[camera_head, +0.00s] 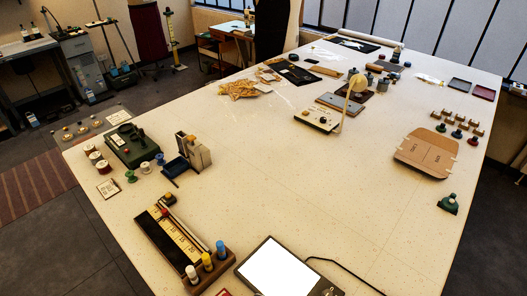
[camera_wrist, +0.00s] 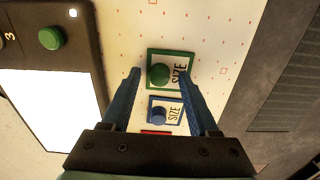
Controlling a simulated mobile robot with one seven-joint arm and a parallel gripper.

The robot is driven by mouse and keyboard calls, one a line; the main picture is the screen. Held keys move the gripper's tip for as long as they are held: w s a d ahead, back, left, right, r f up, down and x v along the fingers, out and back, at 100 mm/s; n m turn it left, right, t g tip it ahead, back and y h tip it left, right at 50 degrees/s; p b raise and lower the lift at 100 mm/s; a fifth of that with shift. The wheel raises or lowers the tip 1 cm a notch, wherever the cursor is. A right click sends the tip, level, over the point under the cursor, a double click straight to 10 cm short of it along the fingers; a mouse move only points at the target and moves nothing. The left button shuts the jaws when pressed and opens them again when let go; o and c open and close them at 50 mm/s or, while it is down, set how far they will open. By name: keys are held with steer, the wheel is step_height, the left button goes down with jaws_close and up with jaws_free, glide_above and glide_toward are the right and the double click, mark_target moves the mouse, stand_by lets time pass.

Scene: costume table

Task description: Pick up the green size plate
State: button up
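The green size plate (camera_wrist: 176,58) lies flat on the table in the wrist view. It has a green border, a round green knob and the word SIZE. My gripper (camera_wrist: 160,75) is open, with its blue fingers on either side of the plate's near part and nothing held. The height of the fingertips over the table is hard to tell. A blue size plate (camera_wrist: 166,110) with a blue knob lies just below it in the picture, and a red one (camera_wrist: 155,132) is mostly hidden by my gripper body. I cannot make out the green plate or my gripper in the head view.
A device with a white screen (camera_head: 277,270) is at the table's near edge; in the wrist view it (camera_wrist: 52,120) lies left of the plates, with a green button. The table edge is right of them. A ruler tray (camera_head: 180,238) with bottles is nearby. The mid-table (camera_head: 290,190) is clear.

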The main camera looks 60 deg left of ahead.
jaws_close()
steer(key=shift+r, duration=0.1)
